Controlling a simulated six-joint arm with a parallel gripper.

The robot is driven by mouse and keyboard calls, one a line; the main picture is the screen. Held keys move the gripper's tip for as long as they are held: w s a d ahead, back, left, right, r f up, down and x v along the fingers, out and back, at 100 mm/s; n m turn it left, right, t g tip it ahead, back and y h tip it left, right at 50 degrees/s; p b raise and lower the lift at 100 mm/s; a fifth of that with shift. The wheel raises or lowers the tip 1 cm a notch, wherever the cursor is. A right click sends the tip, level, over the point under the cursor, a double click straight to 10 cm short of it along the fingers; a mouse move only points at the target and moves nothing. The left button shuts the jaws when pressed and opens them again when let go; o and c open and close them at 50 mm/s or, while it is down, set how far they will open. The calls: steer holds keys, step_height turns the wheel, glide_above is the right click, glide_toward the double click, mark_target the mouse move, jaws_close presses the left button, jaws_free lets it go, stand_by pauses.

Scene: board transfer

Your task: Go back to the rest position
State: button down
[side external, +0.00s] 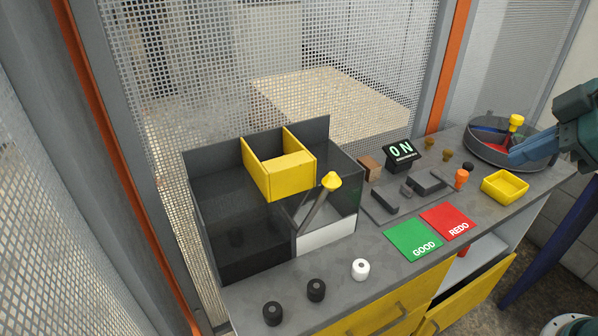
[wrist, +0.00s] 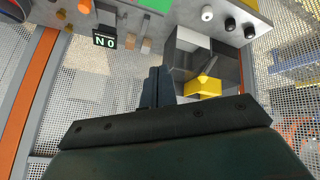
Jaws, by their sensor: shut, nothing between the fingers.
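My gripper (side external: 514,157) is at the right edge of the side view, its blue fingers pointing left. They overlap the round grey tray (side external: 475,156) in the picture; I cannot tell their height above it. In the wrist view my gripper (wrist: 158,72) shows with its two dark fingers together and nothing between them. The black box (side external: 240,225) with a yellow bin (side external: 287,177) across its top stands on the left of the bench. A yellow-capped lever (side external: 331,181) leans inside the box.
A small yellow tray (side external: 505,187) and an orange peg (side external: 461,179) stand to the right. Black and white knobs (side external: 360,269) line the front. Mesh fencing (side external: 340,60) closes the back.

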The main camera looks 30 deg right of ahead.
steer(key=s+d+f+m+g+h, duration=0.1)
steer(key=s+d+f+m, duration=0.1)
steer(key=s+m, duration=0.4)
steer(key=shift+d+f+m+g, duration=0.3)
steer(key=shift+d+f+m, duration=0.1)
steer(key=shift+d, duration=0.35)
